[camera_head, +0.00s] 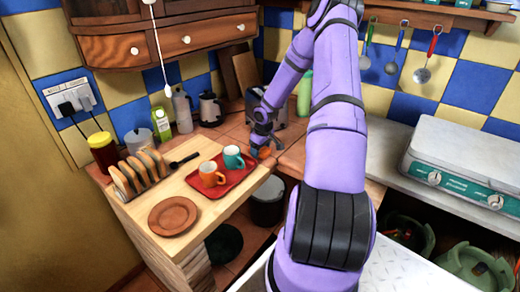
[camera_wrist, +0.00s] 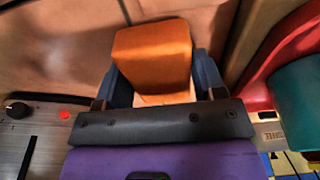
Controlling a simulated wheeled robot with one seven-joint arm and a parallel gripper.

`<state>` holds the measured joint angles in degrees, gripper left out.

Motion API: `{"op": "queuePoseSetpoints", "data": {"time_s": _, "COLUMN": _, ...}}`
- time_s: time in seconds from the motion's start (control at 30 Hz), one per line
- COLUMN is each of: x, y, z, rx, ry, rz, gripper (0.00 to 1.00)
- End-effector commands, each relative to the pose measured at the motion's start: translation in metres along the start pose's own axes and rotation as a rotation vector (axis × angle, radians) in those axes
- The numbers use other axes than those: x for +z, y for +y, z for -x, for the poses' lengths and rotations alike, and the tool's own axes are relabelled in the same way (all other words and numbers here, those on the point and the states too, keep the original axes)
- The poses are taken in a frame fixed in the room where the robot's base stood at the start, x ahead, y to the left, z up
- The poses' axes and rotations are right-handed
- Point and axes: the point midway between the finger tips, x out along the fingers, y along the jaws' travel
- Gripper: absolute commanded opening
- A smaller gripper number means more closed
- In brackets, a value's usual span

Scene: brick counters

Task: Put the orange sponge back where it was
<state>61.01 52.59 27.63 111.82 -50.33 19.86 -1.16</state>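The orange sponge (camera_wrist: 153,55) is a block between the two fingers of my gripper (camera_wrist: 160,85) in the wrist view. The fingers lie along its left and right sides and look closed on it. In the head view my gripper (camera_head: 262,146) is over the tiled counter, just right of the red tray, and a small part of the sponge (camera_head: 265,152) shows under it. I cannot tell from these views whether the sponge rests on the counter or is slightly raised.
The red tray (camera_head: 232,182) with a teal mug (camera_head: 233,158) and an orange mug (camera_head: 210,174) is close beside my gripper. A toast rack (camera_head: 139,172), a brown plate (camera_head: 173,216) and a black kettle (camera_head: 211,110) stand on the left counter. A bin (camera_head: 268,208) is below.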

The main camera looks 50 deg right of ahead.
Motion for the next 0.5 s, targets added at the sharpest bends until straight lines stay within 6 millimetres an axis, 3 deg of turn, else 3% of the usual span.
{"op": "queuePoseSetpoints", "data": {"time_s": 0.03, "x": 0.000, "y": 0.000, "z": 0.000, "rx": 0.000, "ry": 0.000, "rz": 0.000, "gripper": 0.76}}
{"op": "queuePoseSetpoints", "data": {"time_s": 0.07, "x": 0.000, "y": 0.000, "z": 0.000, "rx": 0.000, "ry": 0.000, "rz": 0.000, "gripper": 0.83}}
{"op": "queuePoseSetpoints", "data": {"time_s": 0.37, "x": 0.000, "y": 0.000, "z": 0.001, "rx": 0.000, "ry": 0.000, "rz": 0.000, "gripper": 0.83}}
{"op": "queuePoseSetpoints", "data": {"time_s": 0.5, "x": -0.001, "y": 0.001, "z": 0.013, "rx": 0.001, "ry": 0.001, "rz": -0.001, "gripper": 0.83}}
